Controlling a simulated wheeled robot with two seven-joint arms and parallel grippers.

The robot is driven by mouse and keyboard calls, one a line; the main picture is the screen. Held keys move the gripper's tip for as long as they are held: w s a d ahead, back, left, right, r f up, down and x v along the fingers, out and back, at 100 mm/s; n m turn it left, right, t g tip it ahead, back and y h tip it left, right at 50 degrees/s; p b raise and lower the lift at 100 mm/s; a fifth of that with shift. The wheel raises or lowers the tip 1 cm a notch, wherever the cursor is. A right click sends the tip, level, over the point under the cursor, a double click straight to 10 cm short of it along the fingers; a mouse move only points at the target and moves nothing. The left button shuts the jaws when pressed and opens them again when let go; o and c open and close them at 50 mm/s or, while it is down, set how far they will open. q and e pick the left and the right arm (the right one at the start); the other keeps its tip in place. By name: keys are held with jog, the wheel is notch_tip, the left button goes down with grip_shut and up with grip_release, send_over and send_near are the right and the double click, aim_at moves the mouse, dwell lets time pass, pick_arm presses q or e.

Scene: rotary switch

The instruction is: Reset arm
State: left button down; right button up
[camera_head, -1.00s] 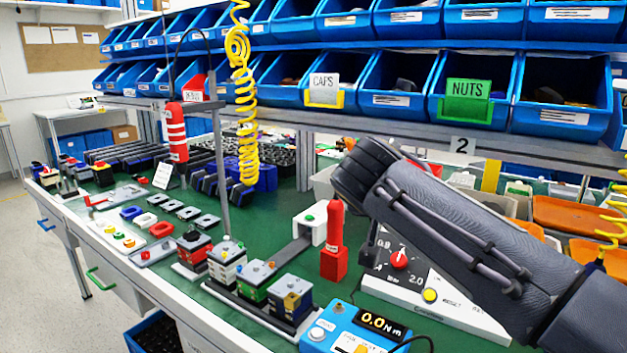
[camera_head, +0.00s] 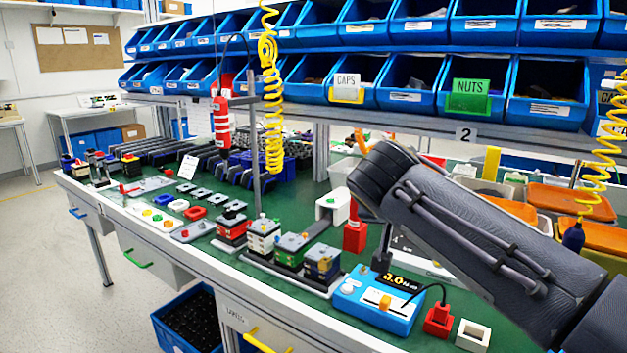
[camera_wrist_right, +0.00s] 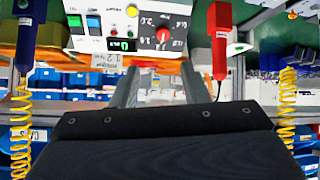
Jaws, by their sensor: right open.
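The rotary switch, a red knob (camera_wrist_right: 163,36) on a dark dial with numbers, sits on a white panel (camera_wrist_right: 120,12) at the top of the right wrist view. That view is upside down. My right gripper (camera_wrist_right: 158,68) is open, with its two grey fingers apart and nothing between them. The fingers point toward the panel and stay apart from the knob. In the head view my right arm reaches in from the right and hides the knob and most of the panel. My left gripper is not in view.
A blue meter box (camera_head: 375,305), a red block (camera_head: 438,320) and a white square holder (camera_head: 473,335) are at the front edge. Blue bins (camera_head: 480,105) hang behind. A yellow coiled cord (camera_head: 272,100) hangs left.

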jog(key=s+d+f+n+g+y, duration=0.25)
jog(key=s+d+f+y, duration=0.25)
jog(key=s+d+f, duration=0.65)
jog(key=s+a+f+g+y, duration=0.1)
jog(key=s+a+f+y, duration=0.15)
jog(key=s+f, duration=0.5)
jog(key=s+a+f+y, duration=0.1)
jog(key=s+a+f, duration=0.3)
jog(key=s, duration=0.6)
notch_tip(320, 180, down, 12)
jog(key=r+b, duration=0.1)
jog(key=b, duration=0.9)
notch_tip(320, 180, up, 32)
jog(key=p, duration=3.2)
jog(key=shift+s+d, duration=0.2)
jog(key=shift+s, duration=0.1)
